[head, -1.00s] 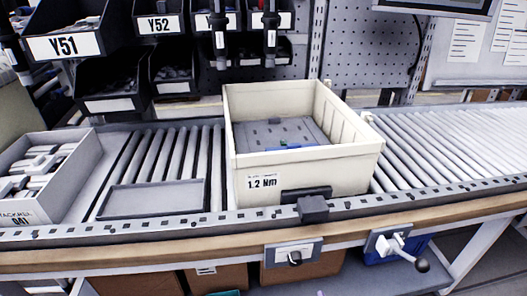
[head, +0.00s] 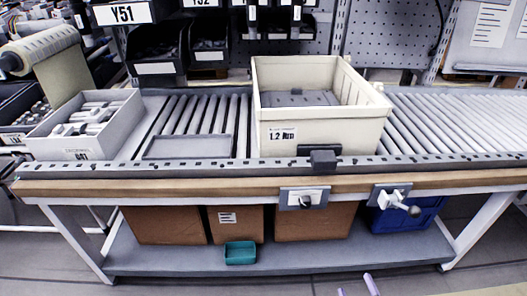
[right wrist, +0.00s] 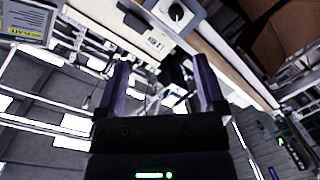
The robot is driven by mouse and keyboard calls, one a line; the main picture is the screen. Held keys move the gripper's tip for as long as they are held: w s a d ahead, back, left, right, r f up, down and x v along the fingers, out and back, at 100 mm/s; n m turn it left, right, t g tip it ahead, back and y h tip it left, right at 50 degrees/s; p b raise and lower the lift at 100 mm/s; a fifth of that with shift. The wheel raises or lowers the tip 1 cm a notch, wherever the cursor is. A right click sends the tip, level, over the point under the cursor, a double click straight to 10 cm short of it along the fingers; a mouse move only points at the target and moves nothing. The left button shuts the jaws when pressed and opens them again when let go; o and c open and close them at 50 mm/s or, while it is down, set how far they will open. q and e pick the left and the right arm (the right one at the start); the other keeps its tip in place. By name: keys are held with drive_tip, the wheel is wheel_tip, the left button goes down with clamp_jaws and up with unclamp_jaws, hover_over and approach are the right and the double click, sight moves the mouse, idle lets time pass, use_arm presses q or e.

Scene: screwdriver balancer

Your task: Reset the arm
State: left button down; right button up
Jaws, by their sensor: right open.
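My right gripper (head: 358,288) just shows at the bottom edge of the head view, as two purple fingertips set apart. It is low, in front of the bench and clear of it. In the right wrist view its two fingers (right wrist: 161,88) are spread, with nothing held between them. My left gripper is not in view. The cream crate (head: 322,132) labelled 1.2 Nm stands on the roller conveyor, with a grey insert (head: 290,98) inside. The front wall hides part of the crate's inside.
A grey bin of parts (head: 88,124) stands at left beside an empty tray (head: 188,147). Boxes (head: 315,222) and a teal bin (head: 240,253) sit on the lower shelf. The floor in front is open.

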drive_tip(key=w+d+r+n, duration=0.1)
drive_tip(key=d+r+n, duration=0.2)
drive_tip(key=d, duration=0.5)
drive_tip(key=d+r+n, duration=0.3)
drive_tip(key=d, duration=0.4)
drive_tip(key=s+d+f+m+g+h, duration=0.2)
drive_tip(key=s+d+f+m+g, duration=0.15)
drive_tip(key=s+f, duration=0.35)
drive_tip(key=s+d+f+m+g+h, duration=0.1)
drive_tip(key=s+d+f+m+g, duration=0.15)
drive_tip(key=s+f+g, duration=0.45)
drive_tip(key=s+d+f+m+g+h, duration=0.2)
drive_tip(key=s+d+f+g, duration=0.1)
drive_tip(key=s, duration=0.7)
drive_tip(key=s+d+f+m+g+h, duration=0.1)
drive_tip(key=s+d+f+m+g, duration=0.15)
drive_tip(key=s, duration=0.75)
drive_tip(key=s+a+f+m+y, duration=0.1)
drive_tip(key=s+a+f+y, duration=0.1)
drive_tip(key=a, duration=1)
drive_tip(key=s+a+f+m+g+y, duration=0.1)
drive_tip(key=a+f, duration=0.4)
drive_tip(key=a, duration=0.8)
drive_tip(key=shift+s+a+f+m+y, duration=0.25)
drive_tip(key=shift+s+m+y, duration=0.1)
drive_tip(key=shift+s+y, duration=0.4)
